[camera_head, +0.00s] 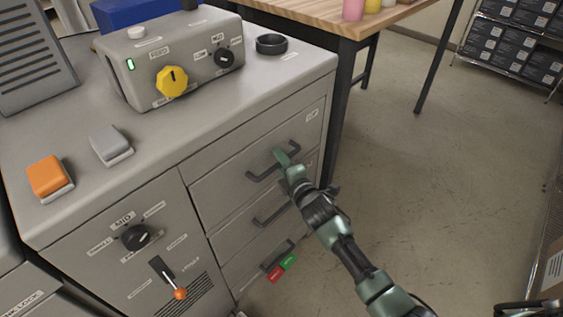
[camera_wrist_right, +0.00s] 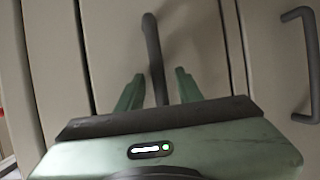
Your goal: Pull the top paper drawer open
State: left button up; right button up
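The top paper drawer (camera_head: 225,183) is the upper of three grey drawers in the cabinet's front, and its face looks flush with the cabinet. Its dark bar handle (camera_head: 262,174) is partly covered by my right gripper (camera_head: 285,163). In the right wrist view, the handle (camera_wrist_right: 153,55) runs between the two green fingers of my right gripper (camera_wrist_right: 158,90). The fingers are apart, with a gap on each side of the bar, so the gripper is open around the handle. My left gripper is not in view.
Below are the middle drawer handle (camera_head: 272,215) and the bottom drawer handle (camera_head: 271,259), near red and green tags (camera_head: 281,268). A control box with a yellow knob (camera_head: 172,81) stands on the cabinet top.

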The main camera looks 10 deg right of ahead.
jog(key=shift+c, duration=0.4)
grip_shut()
dwell(1.0)
